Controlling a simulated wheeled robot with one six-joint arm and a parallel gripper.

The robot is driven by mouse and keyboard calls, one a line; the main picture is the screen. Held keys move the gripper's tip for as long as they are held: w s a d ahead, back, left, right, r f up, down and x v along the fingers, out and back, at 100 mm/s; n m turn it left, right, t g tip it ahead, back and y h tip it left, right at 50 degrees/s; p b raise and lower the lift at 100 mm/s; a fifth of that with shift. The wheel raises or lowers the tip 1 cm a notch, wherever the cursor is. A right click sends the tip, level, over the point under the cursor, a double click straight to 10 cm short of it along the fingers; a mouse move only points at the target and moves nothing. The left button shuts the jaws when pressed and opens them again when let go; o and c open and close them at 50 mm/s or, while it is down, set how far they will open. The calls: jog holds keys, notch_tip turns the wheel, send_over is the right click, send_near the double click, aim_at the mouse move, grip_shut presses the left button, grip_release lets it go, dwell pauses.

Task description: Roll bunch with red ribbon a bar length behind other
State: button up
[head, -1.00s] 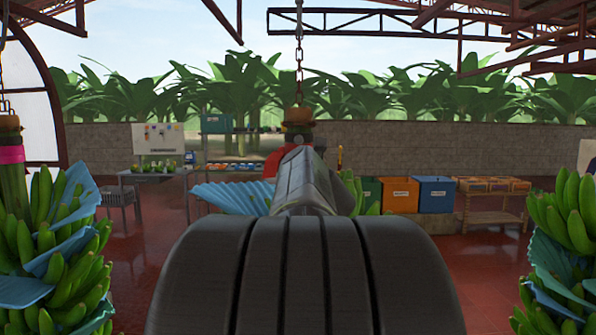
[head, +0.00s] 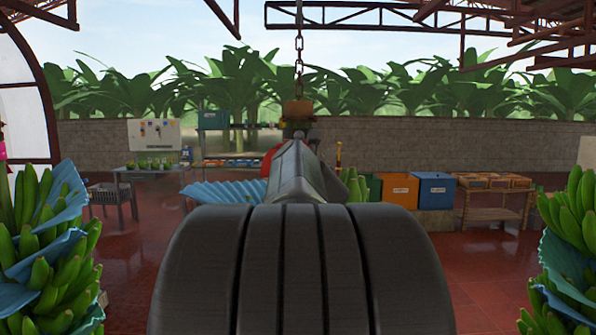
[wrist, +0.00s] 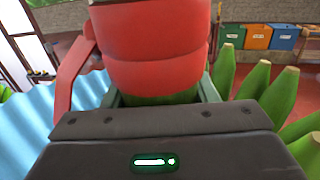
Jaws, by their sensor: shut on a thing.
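A bunch with a red ribbon (head: 271,161) hangs from a chain (head: 299,50) straight ahead in the head view, mostly hidden behind my arm. Its blue sheet (head: 225,194) sticks out to the left. In the wrist view the red ribbon (wrist: 150,62) wraps the stem, with a loose loop at its left. My gripper (wrist: 160,99) is shut on the green stem just below the ribbon. Another green bunch (head: 45,255) with blue sheets and a bit of pink ribbon (head: 3,150) hangs at the left edge. A third bunch (head: 572,215) hangs at the right edge, its top out of view.
Orange and blue crates (head: 436,191) and a wooden rack (head: 495,202) stand back right. A table (head: 150,170) and stool (head: 112,200) stand back left. A low wall (head: 380,145) closes the rear. Red floor (head: 480,260) is clear between the right bunch and my arm.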

jog(key=shift+c, duration=1.1)
jog(key=shift+a+p, duration=0.1)
jog(key=shift+p, duration=0.25)
jog(key=shift+a+r+p, duration=0.1)
jog(key=shift+p, duration=0.25)
jog(key=shift+a, duration=0.5)
jog(key=o, duration=1.3)
jog(key=shift+o, duration=0.2)
jog(key=shift+d, duration=0.1)
